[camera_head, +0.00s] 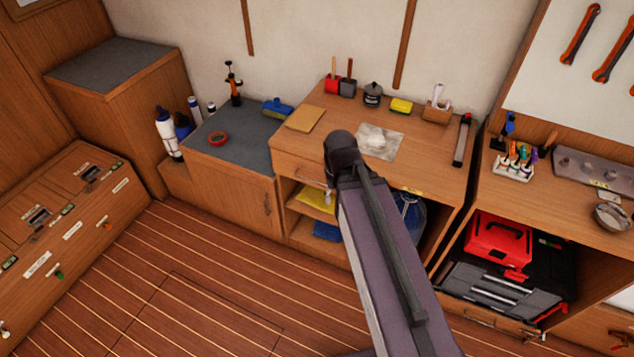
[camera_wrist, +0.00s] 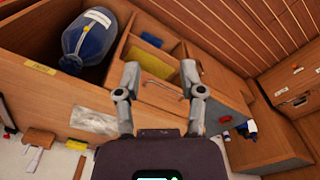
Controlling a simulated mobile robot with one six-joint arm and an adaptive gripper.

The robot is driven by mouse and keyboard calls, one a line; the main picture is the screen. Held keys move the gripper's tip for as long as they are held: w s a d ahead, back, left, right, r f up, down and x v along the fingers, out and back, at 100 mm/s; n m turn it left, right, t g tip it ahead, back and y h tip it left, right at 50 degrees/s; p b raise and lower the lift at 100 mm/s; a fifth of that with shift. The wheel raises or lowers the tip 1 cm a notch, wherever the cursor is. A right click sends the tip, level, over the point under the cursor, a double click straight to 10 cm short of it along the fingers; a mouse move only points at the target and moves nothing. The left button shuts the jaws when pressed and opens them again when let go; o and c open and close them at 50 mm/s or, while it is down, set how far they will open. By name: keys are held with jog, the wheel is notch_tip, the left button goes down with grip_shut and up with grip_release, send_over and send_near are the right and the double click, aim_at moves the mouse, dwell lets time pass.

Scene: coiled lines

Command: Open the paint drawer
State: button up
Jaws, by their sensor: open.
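A wooden drawer front (camera_head: 298,167) sits at the upper left of the middle workbench and looks shut. I cannot read a paint label on it. In the wrist view the drawer front (camera_wrist: 155,97) shows between my fingers, with its curved metal handle (camera_wrist: 166,88) toward the right finger. My gripper (camera_wrist: 160,74) is open and empty, its two fingers spread either side of the handle; I cannot tell whether they touch the front. In the head view my arm hides most of the gripper; a small grey part shows beside the arm.
Below the drawer are shelves with a yellow item (camera_head: 317,200) and a blue item (camera_head: 327,231). A sanding sheet (camera_head: 305,119) and a pale sheet (camera_head: 380,141) lie on the bench top. The floor in front is clear.

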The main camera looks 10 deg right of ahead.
jog(key=w+d+f+n+t+h+b, duration=0.1)
jog(key=w+f+h+b, duration=0.45)
jog(key=f+b, duration=0.75)
jog(key=n+t+h+b, duration=0.4)
jog(key=t+h+b, duration=0.6)
jog(key=b, duration=2.6)
send_near(314, 181)
notch_tip(314, 181, down, 2)
jog(key=s+a+g+h, duration=0.1)
jog(key=a, duration=0.1)
jog(key=shift+a+h+b, duration=0.35)
jog(key=shift+a+b, duration=0.1)
jog(key=shift+a, duration=0.3)
jog(key=shift+w+d, duration=0.1)
jog(key=shift+d, duration=0.05)
jog(key=p+x, duration=0.2)
jog(key=x, duration=1.1)
jog(key=shift+w+d+r, duration=0.1)
jog(key=shift+w+d, duration=0.05)
jog(key=shift+w, duration=0.05)
